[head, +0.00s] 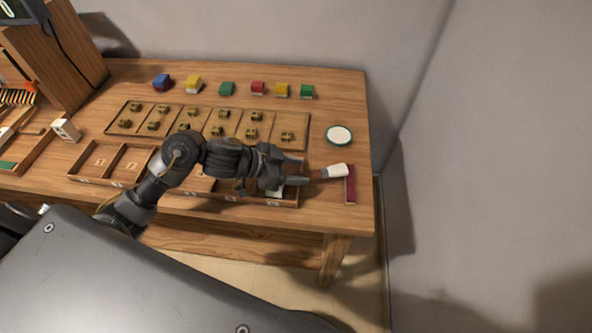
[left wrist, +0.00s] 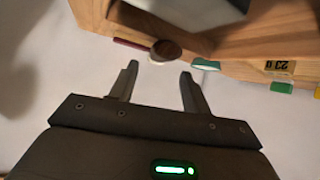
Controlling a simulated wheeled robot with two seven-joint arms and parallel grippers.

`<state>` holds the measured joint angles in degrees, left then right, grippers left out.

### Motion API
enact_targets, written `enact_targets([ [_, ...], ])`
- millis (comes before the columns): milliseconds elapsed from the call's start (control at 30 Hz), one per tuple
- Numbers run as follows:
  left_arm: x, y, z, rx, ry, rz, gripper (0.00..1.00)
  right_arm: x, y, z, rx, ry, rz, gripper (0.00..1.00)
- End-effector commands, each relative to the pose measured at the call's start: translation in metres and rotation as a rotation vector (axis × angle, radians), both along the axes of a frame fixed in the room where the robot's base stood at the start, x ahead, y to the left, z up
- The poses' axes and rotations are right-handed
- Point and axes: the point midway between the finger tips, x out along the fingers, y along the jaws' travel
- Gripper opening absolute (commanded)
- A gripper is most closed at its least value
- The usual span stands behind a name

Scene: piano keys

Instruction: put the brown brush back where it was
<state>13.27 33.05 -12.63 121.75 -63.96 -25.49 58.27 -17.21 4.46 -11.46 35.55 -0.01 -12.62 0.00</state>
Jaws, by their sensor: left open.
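The brush (head: 335,171) lies near the right end of the table, its pale end pointing right and its short brown handle pointing left. The pale end is at a dark red strip (head: 350,184); I cannot tell whether it rests on it. My left gripper (head: 303,170) is open and empty, just left of the handle, with its jaws facing it. In the left wrist view, a round brown end (left wrist: 166,50), apparently the brush handle, shows beyond and between the open fingertips (left wrist: 160,75). The red strip (left wrist: 131,43) is beside it. My right gripper is not in view.
A round white dish with a green rim (head: 339,135) stands behind the brush. A wooden tray (head: 301,117) holds several small brass pieces, with several coloured blocks behind it. A compartment box (head: 85,178) runs along the front, partly under my left arm. The table's right edge is close to the strip.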

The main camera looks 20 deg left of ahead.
Motion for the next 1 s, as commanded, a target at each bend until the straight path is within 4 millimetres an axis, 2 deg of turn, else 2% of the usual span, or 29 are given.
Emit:
enact_targets([
  [33, 0.0, 0.001, 0.009, 0.002, -0.004, -0.002, 0.48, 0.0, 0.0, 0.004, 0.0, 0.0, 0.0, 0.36],
  [400, -0.041, 0.057, 0.046, 0.007, -0.001, 0.0, 0.48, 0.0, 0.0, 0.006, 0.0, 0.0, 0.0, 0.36],
  [533, -0.052, 0.071, 0.056, 0.005, 0.0, 0.001, 0.48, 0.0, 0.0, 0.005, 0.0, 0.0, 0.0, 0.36],
  [700, -0.06, 0.08, 0.065, 0.002, 0.001, -0.001, 0.48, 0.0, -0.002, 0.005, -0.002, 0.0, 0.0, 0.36],
  [1000, -0.061, 0.082, 0.067, 0.0, 0.0, -0.001, 0.48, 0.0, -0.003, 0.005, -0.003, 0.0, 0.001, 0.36],
])
